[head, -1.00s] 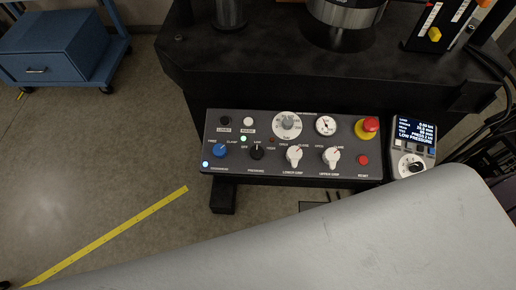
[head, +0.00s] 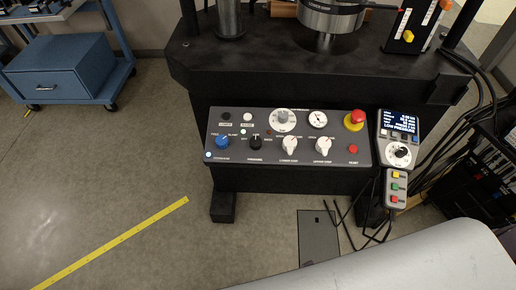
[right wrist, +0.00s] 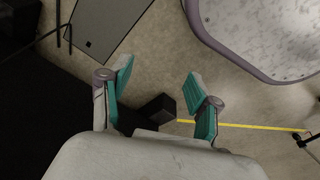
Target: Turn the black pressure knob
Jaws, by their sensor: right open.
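The black pressure knob (head: 255,142) sits in the lower row of the dark control panel (head: 355,131), between a blue knob (head: 222,142) and a white lower grip knob (head: 290,144). In the head view no gripper is near it. My right gripper (right wrist: 160,84) shows in the right wrist view, its two teal-padded fingers apart with nothing between them. Floor and a black block lie beyond it. The pressure knob is not in the right wrist view. My left gripper is in neither view.
A handset with a screen (head: 399,124) and a small button box (head: 396,188) stand right of the panel. A red emergency button (head: 355,119) is at its upper right. Loose black cables hang there. A blue cabinet (head: 62,74) stands back left. A yellow tape (head: 110,243) crosses open floor.

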